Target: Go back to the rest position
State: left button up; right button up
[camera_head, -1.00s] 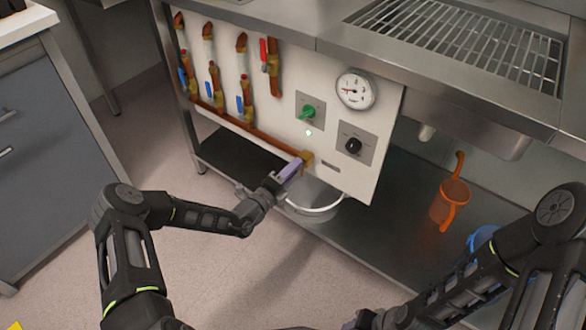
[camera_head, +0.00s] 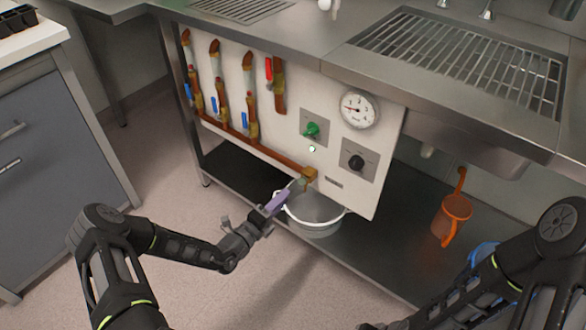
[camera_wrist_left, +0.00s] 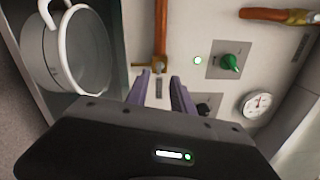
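My left gripper (camera_head: 277,203), with purple fingers, is in front of the white panel, just below and left of the brass pipe end (camera_head: 309,175). In the left wrist view its two fingers (camera_wrist_left: 160,88) stand apart with nothing between them. A white-rimmed pot (camera_head: 314,222) stands below the pipe end on the lower shelf; it also shows at the upper left of the left wrist view (camera_wrist_left: 80,55). My right arm comes in at the lower right of the head view; its gripper is outside the picture.
The panel (camera_head: 284,130) carries blue-handled valves (camera_head: 215,107), a red-handled valve (camera_head: 269,70), a green knob (camera_head: 312,129), a black knob (camera_head: 356,162) and a gauge (camera_head: 359,109). An orange jug (camera_head: 452,218) is on the lower shelf (camera_head: 375,250). A grey cabinet (camera_head: 60,160) stands left; floor between is clear.

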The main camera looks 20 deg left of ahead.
pick_arm(q)
jog(key=s+d+f+m+g+h, duration=0.3)
jog(key=s+d+m+g, duration=0.4)
jog(key=s+d+m, duration=0.25)
jog(key=s+d+f+m+g+h, duration=0.2)
jog(key=s+d+m+g+h, duration=0.1)
jog(key=s+d+m+g, duration=0.55)
jog(key=s+a+f+m+g+y, duration=0.1)
jog(key=s+f+m+y, duration=0.25)
jog(key=s+m, duration=0.5)
jog(key=s+a+f+m+g+y, duration=0.2)
jog(key=s+f+m+y, duration=0.15)
jog(key=s+m, duration=0.55)
notch_tip(320, 180, up, 25)
jog(key=w+m+t+y+p, duration=0.1)
jog(key=m+p, duration=0.9)
jog(key=p, duration=1.3)
jog(key=shift+w+a+r+t+y, duration=0.15)
jog(key=shift+w+a+t+y, duration=0.2)
jog(key=shift+w+t, duration=0.55)
